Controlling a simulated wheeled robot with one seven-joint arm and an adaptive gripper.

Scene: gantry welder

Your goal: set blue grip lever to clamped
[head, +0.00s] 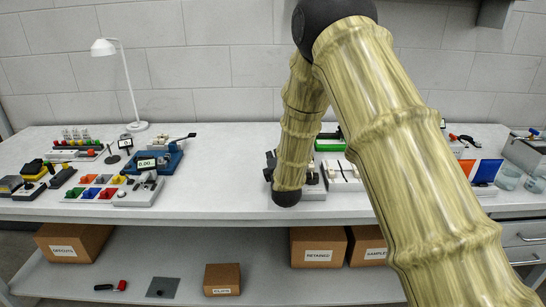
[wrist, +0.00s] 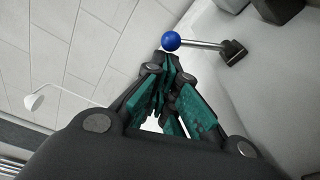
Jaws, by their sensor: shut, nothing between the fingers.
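The blue grip lever shows in the wrist view as a round blue knob (wrist: 171,41) on a thin metal rod (wrist: 202,45). The rod runs right to a dark pivot block (wrist: 233,52). My gripper (wrist: 172,62) is shut and empty. Its fingertips are right beside the knob in the picture; I cannot tell whether they touch it. In the head view my arm covers this spot, and I cannot make out the blue knob or my gripper there.
The head view shows a white bench (head: 232,175) with switch panels and small devices at left, such as a blue digital scale (head: 155,160). A white lamp (head: 104,47) stands behind them. The bench between them and my arm is clear. Cardboard boxes (head: 318,247) sit on the lower shelf.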

